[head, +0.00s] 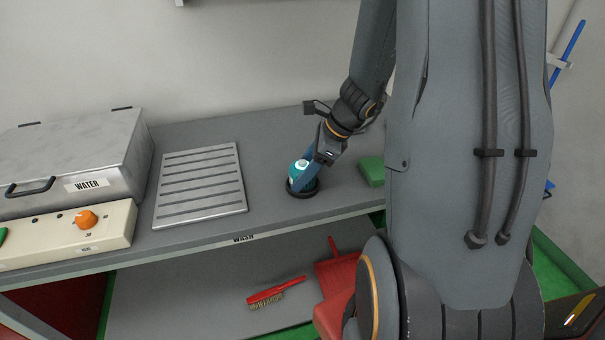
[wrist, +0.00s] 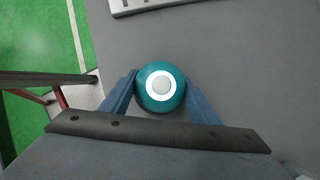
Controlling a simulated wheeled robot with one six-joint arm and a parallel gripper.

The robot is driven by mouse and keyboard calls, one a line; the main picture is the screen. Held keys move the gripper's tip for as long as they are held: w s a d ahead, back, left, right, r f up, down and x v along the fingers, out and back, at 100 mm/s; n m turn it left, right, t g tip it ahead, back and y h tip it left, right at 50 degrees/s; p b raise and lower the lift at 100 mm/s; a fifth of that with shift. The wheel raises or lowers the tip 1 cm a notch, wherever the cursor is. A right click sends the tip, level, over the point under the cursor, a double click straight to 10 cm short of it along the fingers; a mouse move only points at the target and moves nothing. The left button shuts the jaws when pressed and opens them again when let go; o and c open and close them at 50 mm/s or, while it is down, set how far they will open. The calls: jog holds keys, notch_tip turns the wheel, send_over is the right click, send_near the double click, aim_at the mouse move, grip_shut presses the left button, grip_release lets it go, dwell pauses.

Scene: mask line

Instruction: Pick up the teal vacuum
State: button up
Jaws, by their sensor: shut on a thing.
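The teal vacuum (head: 298,176) is a small round teal body with a white ring on top and a dark base. It sits on the grey counter, right of the slotted metal plate. My gripper (head: 307,178) is around its body with the blue fingers shut on it. In the wrist view the teal vacuum (wrist: 160,87) lies between the two blue fingers of my gripper (wrist: 160,95), one at each side. The vacuum appears upright, and I see no clear gap under its base.
The grey counter (head: 270,140) holds the slotted plate (head: 200,185), a green block (head: 372,170) close right of my gripper, and a metal WATER box (head: 70,155) at left. A red brush (head: 275,292) and red dustpan (head: 338,265) lie on the lower shelf.

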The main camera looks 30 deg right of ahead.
notch_tip(320, 180, up, 10)
jog(key=shift+f, duration=0.15)
dwell(0.3)
